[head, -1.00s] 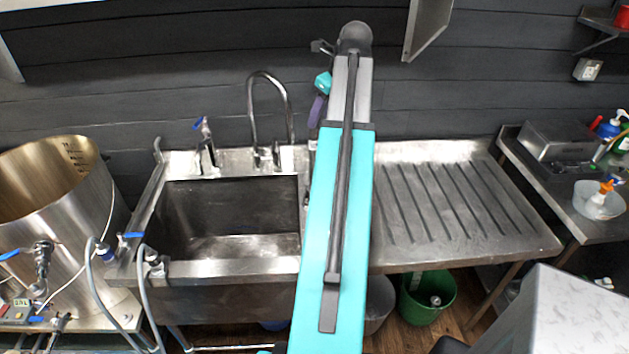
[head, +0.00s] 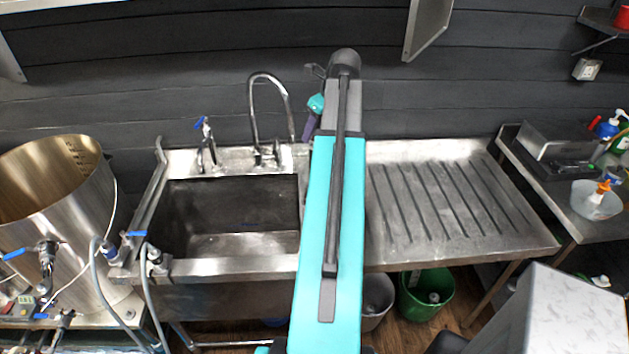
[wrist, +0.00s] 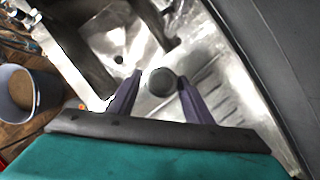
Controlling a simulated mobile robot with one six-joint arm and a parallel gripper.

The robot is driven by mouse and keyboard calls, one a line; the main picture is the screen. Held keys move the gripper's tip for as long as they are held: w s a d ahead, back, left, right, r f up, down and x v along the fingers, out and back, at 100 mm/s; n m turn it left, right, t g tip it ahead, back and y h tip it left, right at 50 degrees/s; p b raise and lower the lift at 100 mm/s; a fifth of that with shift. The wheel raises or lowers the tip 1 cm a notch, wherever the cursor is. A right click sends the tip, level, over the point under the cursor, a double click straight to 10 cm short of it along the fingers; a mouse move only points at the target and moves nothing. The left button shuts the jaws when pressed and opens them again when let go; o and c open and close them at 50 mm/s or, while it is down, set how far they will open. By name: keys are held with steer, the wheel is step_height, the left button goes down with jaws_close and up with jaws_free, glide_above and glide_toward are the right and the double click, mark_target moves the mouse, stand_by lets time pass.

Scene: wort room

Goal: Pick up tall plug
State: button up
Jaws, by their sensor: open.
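A dark round thing, which looks like the top of the tall plug (wrist: 161,81), shows in the wrist view on the steel drainboard beside the sink. My gripper (wrist: 160,84) is open, with one purple finger on each side of the plug in the picture. A gap shows left of the plug. The right finger looks very close to it, and I cannot tell if they touch or how far above it the fingers are. In the head view my arm hides the plug. Part of my gripper (head: 310,122) shows there beside the arm's far end.
The sink basin (head: 230,215) lies left of my arm, with a curved tap (head: 270,110) behind it. The ribbed drainboard (head: 440,205) to the right is clear. A large steel kettle (head: 60,215) stands at far left. A green bucket (head: 425,295) stands below the drainboard.

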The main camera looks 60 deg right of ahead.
steer(key=shift+p+x, duration=1.55)
steer(key=shift+x, duration=1.05)
steer(key=shift+w, duration=0.1)
jaws_close()
steer(key=shift+r, duration=0.1)
